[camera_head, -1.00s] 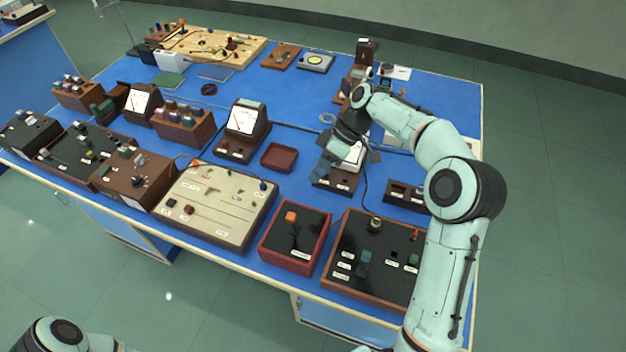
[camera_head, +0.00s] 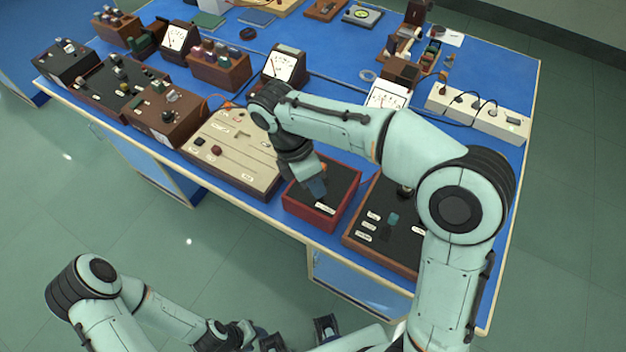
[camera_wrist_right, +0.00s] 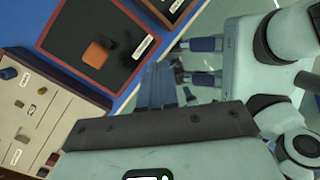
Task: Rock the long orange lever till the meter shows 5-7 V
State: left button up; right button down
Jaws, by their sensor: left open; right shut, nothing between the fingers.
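The orange lever top (camera_wrist_right: 96,54) shows in the right wrist view as a block on the black panel of a red-framed box (camera_wrist_right: 45,40). In the head view only a bit of its orange (camera_head: 324,167) shows beside my right gripper (camera_head: 316,188), which hides the rest. My right gripper is shut and empty, pointing down over the red box; I cannot tell whether it touches the lever. My left gripper (camera_head: 298,335) is open and empty, low in front of the bench. A white-faced meter (camera_head: 388,96) stands behind my right arm, partly hidden; its reading is too small to tell.
A second meter (camera_head: 280,66) stands further left. A beige panel (camera_head: 228,150) lies left of the red box, and a black panel in a wooden frame (camera_head: 378,232) lies right of it. A white power strip (camera_head: 480,112) lies at the right. The bench's front edge is close.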

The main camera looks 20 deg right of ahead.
jog(key=s+a+r+n+t+h+b, duration=0.45)
jog(key=a+n+t, duration=0.25)
jog(key=a+t, duration=0.25)
pick_arm(q)
jog(key=shift+s+f, duration=0.35)
jog(key=shift+f, duration=0.6)
jog(key=shift+s+f, duration=0.35)
jog(key=shift+f, duration=0.55)
jog(key=shift+s+f, duration=0.35)
jog(key=shift+f, duration=0.6)
pick_arm(e)
jog(key=w+d+r+x, duration=0.1)
jog(key=d+r+x, duration=0.1)
jog(key=x, duration=1.1)
jog(key=shift+d, duration=0.15)
pick_arm(q)
jog(key=shift+r, duration=0.1)
pick_arm(e)
jog(key=shift+w+h, duration=0.1)
jog(key=shift+h, duration=0.15)
